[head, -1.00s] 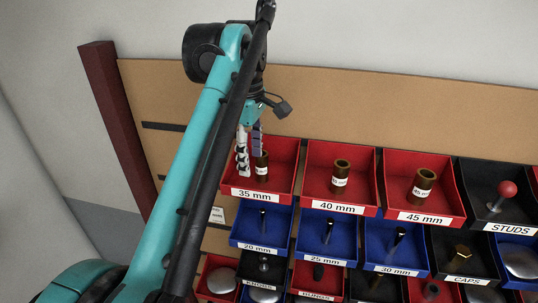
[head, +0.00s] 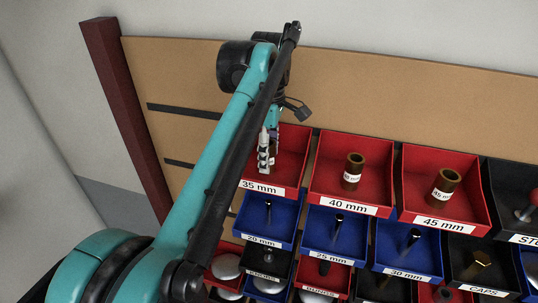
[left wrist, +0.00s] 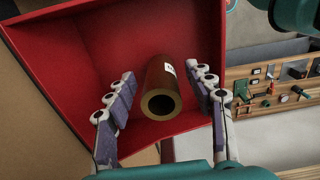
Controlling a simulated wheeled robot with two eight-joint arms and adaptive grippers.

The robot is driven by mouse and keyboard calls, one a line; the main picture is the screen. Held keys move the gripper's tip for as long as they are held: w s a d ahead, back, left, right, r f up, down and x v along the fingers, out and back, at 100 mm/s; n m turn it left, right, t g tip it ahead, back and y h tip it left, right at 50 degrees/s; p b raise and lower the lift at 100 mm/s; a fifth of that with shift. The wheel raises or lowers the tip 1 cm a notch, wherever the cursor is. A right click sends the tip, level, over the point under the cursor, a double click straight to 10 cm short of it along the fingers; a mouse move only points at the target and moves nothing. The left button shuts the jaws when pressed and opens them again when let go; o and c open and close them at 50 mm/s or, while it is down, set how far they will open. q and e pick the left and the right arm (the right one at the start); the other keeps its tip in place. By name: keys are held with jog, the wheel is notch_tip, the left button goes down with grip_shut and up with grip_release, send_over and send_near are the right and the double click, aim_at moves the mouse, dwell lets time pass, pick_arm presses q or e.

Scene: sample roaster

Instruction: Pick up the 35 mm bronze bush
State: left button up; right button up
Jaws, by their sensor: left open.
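The 35 mm bronze bush (left wrist: 162,88) stands in its red bin, a brown tube with a white label, its open end facing the left wrist camera. In the head view my left gripper (head: 268,155) is down in the red bin labelled 35 mm (head: 291,150), and the bush is largely hidden behind it. In the left wrist view the open fingers of my left gripper (left wrist: 165,110) are on either side of the bush, with visible gaps. The bin's red wall (left wrist: 70,70) shows there too. My right gripper is not in view.
To the right are red bins with a 40 mm bush (head: 352,171) and a 45 mm bush (head: 444,187). Blue bins labelled 20 mm (head: 261,240), 25 mm and 30 mm sit below. A tan back panel (head: 400,85) rises behind.

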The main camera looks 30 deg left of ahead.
pick_arm(q)
jog(key=shift+f, duration=0.45)
jog(key=shift+s, duration=0.1)
jog(key=shift+c, duration=0.4)
grip_shut()
jog(key=shift+r, duration=0.15)
